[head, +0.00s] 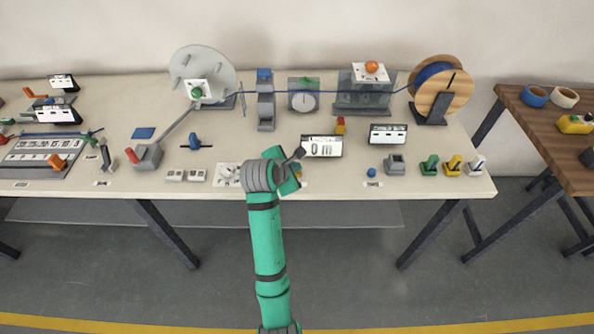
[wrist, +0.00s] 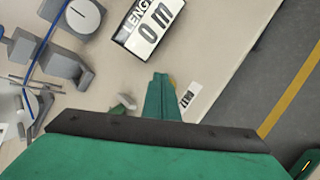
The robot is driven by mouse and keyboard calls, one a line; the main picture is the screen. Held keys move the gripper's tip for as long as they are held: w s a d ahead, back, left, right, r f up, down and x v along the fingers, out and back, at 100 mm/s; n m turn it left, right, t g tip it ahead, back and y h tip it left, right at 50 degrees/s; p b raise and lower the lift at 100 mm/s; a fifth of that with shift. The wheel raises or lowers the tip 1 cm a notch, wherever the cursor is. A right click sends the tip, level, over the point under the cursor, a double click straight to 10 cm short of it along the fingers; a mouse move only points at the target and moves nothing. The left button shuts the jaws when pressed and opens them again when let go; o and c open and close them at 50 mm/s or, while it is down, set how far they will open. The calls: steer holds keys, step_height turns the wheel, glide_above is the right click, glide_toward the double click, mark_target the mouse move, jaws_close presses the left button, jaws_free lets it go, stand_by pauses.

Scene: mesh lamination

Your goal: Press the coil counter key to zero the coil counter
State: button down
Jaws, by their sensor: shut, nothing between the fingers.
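The coil counter display (head: 322,146) stands upright at the middle of the bench and reads 0 m. It also shows at the top of the wrist view (wrist: 150,27), with part of the word LENGTH. My gripper (wrist: 160,80) is shut and empty, pointing down at the bench in front of the display. A sliver of a yellow thing (wrist: 173,82), likely the coil counter key, shows beside the fingertips. The fingers hide most of it. I cannot tell whether they touch it. A small label (wrist: 190,95) lies next to it. In the head view my wrist covers this spot.
A second display (head: 388,134), a blue button (head: 371,173) and a grey block (head: 394,165) are to the right. The blue strand (head: 330,93) runs behind to a wooden spool (head: 441,88).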

steer(key=shift+r, duration=0.7)
step_height(320, 180, up, 5)
stand_by(0.5)
